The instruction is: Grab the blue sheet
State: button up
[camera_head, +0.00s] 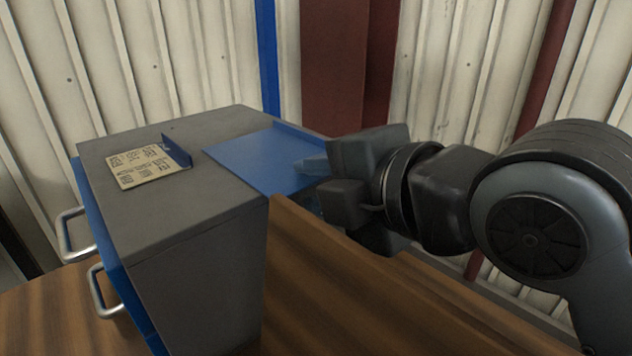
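The blue sheet (258,160) lies flat on top of the grey cabinet, with its right part reaching past the cabinet's edge. It has a raised lip along its far side. My gripper (311,182) comes in from the right at the sheet's right end. One bluish fingertip shows over the sheet's right part, and another part of the gripper shows lower down, below the sheet's level. The lower finger is mostly hidden. I cannot tell whether the fingers touch the sheet or are closed on it.
The grey cabinet (205,215) has blue drawer fronts with metal handles (75,235) on the left. A beige printed card (148,167) and a small blue upright plate (176,151) are on its top. A wooden board (345,270) runs along its right side. Corrugated wall stands behind.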

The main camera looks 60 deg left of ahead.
jog(key=c, duration=0.6)
jog(key=shift+f, duration=0.25)
grip_shut()
jog(key=shift+r, duration=0.1)
notch_tip(320, 180, up, 3)
jog(key=shift+f+p, duration=0.2)
jog(key=shift+p, duration=0.45)
jog(key=b+v, duration=0.1)
jog(key=v, duration=1.4)
jog(key=shift+f, duration=0.3)
jog(key=shift+d, duration=0.1)
